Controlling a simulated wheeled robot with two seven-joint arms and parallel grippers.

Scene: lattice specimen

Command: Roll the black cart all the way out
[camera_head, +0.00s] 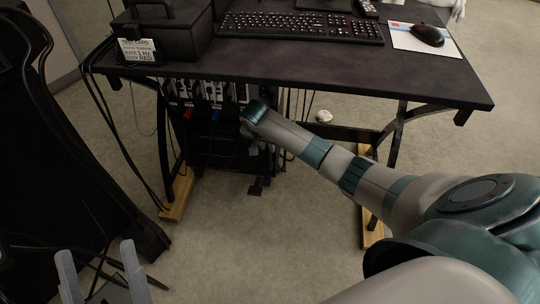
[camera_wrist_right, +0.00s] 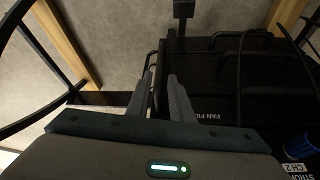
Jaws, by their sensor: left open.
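The black cart (camera_head: 219,150) stands under the desk, its upper part carrying equipment with cables; its dark body also shows in the right wrist view (camera_wrist_right: 205,80). My right gripper (camera_head: 250,135) is at the cart's front, partly hidden by its own wrist in the head view. In the right wrist view its two fingers (camera_wrist_right: 161,85) stand close together on either side of a thin black handle bar and appear shut on it. My left gripper (camera_head: 97,268) is open and empty at the lower left, away from the cart.
The black desk (camera_head: 300,58) above holds a keyboard (camera_head: 300,26), a mouse (camera_head: 427,34) and a black box (camera_head: 165,30). Its legs stand on wooden feet (camera_head: 178,196) either side. Cables hang at the left near a black chair-like object (camera_head: 60,170). Carpet (camera_head: 270,235) in front is clear.

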